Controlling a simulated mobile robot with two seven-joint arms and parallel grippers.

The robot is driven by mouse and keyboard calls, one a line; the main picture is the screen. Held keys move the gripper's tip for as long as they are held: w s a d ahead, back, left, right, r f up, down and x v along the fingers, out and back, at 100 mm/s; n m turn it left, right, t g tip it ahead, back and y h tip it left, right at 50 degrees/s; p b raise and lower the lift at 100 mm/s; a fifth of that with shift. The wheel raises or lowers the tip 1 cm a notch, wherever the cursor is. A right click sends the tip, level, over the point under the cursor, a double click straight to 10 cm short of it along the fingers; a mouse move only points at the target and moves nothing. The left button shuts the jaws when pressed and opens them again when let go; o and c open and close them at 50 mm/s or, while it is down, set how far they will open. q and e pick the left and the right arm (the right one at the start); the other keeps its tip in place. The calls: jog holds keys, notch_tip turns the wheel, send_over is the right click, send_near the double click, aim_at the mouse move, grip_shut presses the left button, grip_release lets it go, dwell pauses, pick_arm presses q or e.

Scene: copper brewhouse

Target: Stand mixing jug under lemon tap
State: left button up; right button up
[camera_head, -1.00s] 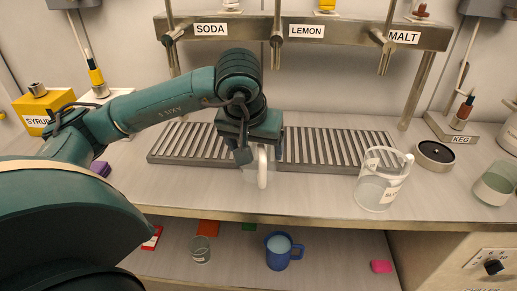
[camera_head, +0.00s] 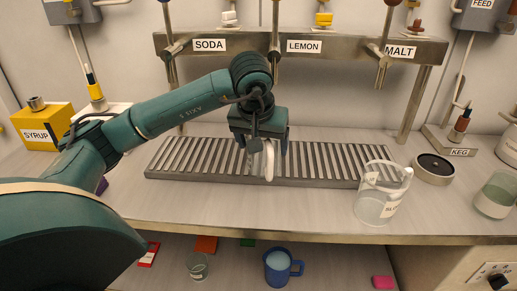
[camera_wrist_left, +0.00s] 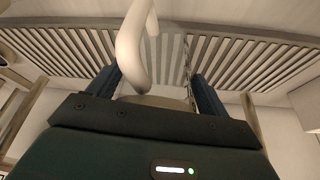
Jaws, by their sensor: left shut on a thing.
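My left gripper (camera_head: 262,143) is shut on a clear jug with a thick white handle (camera_head: 269,160). The handle also shows in the left wrist view (camera_wrist_left: 131,48), between the fingers (camera_wrist_left: 157,92), with the see-through body (camera_wrist_left: 168,62) beyond it. The jug is upright at the front part of the slatted drip tray (camera_head: 330,165); I cannot tell whether it touches the slats. The lemon tap (camera_head: 276,40), beside the LEMON sign (camera_head: 304,46), is above and behind my gripper, whose arm hides part of the view below the tap. My right gripper is not in view.
Another clear jug with a label (camera_head: 375,209) stands on the counter at right, near a round black-topped pad (camera_head: 434,168) and a glass (camera_head: 495,195). A blue mug (camera_head: 277,269) is on the shelf below. The tray's right part is clear.

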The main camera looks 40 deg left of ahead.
pick_arm(q)
jog(key=w, duration=0.1)
jog(key=w+a, duration=0.1)
jog(key=w, duration=0.1)
jog(key=w+p, duration=0.1)
jog(key=w, duration=0.1)
jog(key=shift+a+r, duration=0.1)
jog(key=shift+a, duration=0.3)
jog(key=shift+w+a, duration=0.2)
jog(key=shift+w, duration=0.3)
jog(key=shift+w+a, duration=0.15)
jog(key=shift+w, duration=0.3)
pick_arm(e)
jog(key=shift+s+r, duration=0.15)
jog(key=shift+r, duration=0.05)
pick_arm(q)
jog(key=shift+p, duration=0.5)
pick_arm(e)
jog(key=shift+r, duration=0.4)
pick_arm(q)
jog(key=shift+f+b, duration=0.65)
jog(key=shift+f, duration=0.45)
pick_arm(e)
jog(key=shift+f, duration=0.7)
pick_arm(q)
jog(key=o, duration=1.3)
jog(key=shift+s, duration=0.1)
